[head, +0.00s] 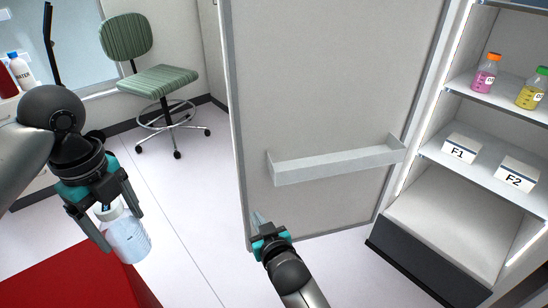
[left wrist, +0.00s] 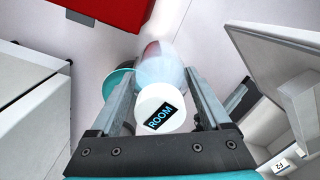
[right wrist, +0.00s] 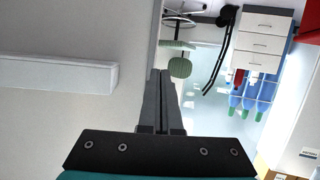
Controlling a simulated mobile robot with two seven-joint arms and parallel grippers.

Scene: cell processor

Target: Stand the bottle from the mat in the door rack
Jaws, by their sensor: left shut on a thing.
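The bottle (head: 127,238) is clear with bluish contents and a white cap; in the left wrist view its cap (left wrist: 158,108) carries a black label reading ROOM. My left gripper (head: 120,222) is shut on the bottle near its cap and holds it slightly tilted, beside the red mat (head: 85,285). The door rack (head: 335,167) is a pale, shallow empty tray on the inner face of the open door; it also shows in the right wrist view (right wrist: 58,75). My right gripper (head: 258,220) is shut and empty, below the rack.
The open cabinet at right has shelves with a pink bottle (head: 486,73), a yellow bottle (head: 532,90) and cards F1 (head: 459,150) and F2 (head: 515,175). A green chair (head: 155,80) stands at the back. Floor between mat and door is clear.

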